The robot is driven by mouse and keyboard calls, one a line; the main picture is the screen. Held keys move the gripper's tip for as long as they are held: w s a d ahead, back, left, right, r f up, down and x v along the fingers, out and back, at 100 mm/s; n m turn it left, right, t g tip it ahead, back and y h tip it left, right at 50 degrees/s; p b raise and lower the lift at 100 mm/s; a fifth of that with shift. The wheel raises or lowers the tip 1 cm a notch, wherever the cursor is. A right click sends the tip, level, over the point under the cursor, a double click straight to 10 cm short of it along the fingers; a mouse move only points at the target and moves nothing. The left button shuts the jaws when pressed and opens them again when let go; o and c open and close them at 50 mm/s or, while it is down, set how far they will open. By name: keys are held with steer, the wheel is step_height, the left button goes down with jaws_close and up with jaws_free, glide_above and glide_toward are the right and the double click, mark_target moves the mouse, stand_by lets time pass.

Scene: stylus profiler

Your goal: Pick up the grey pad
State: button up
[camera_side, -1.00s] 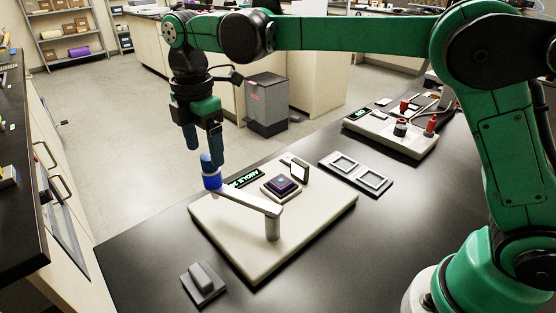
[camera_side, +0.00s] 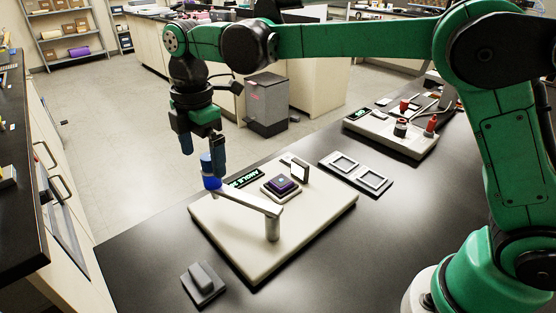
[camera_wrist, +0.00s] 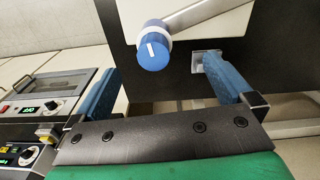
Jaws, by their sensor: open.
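The grey pad (camera_side: 203,283), a small grey block on a dark square base, lies on the black bench at the front left, beside the pale instrument plate. In the wrist view a pale grey piece (camera_wrist: 206,57) shows partly behind my right finger; I cannot tell if it is the pad. My gripper (camera_side: 202,153) is open and empty, well above the bench and behind the pad. Its blue fingers also show spread apart in the wrist view (camera_wrist: 160,72). A blue knob (camera_side: 211,181) on the swing arm stands just below the fingers.
The pale instrument plate (camera_side: 240,245) carries the swing arm (camera_side: 250,201), a dark sample stage (camera_side: 281,188) and a lit display (camera_side: 244,178). Another device (camera_side: 388,136) stands farther back. Bench around the pad is clear.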

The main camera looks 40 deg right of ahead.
mark_target(200, 273)
steer(key=s+a+f+y, duration=0.1)
steer(key=s+a+f, duration=0.1)
steer(key=s+f, duration=0.1)
steer(key=s+a+f+y, duration=0.1)
steer(key=s+a+f, duration=0.1)
steer(key=s+f, duration=0.1)
steer(key=s+a+f+m+y, duration=0.1)
steer(key=s+a+f+y, duration=0.1)
steer(key=s+f, duration=0.1)
steer(key=shift+a+f, duration=0.2)
steer(key=shift+x, duration=2.65)
steer(key=shift+c, duration=0.2)
steer(key=c, duration=1.1)
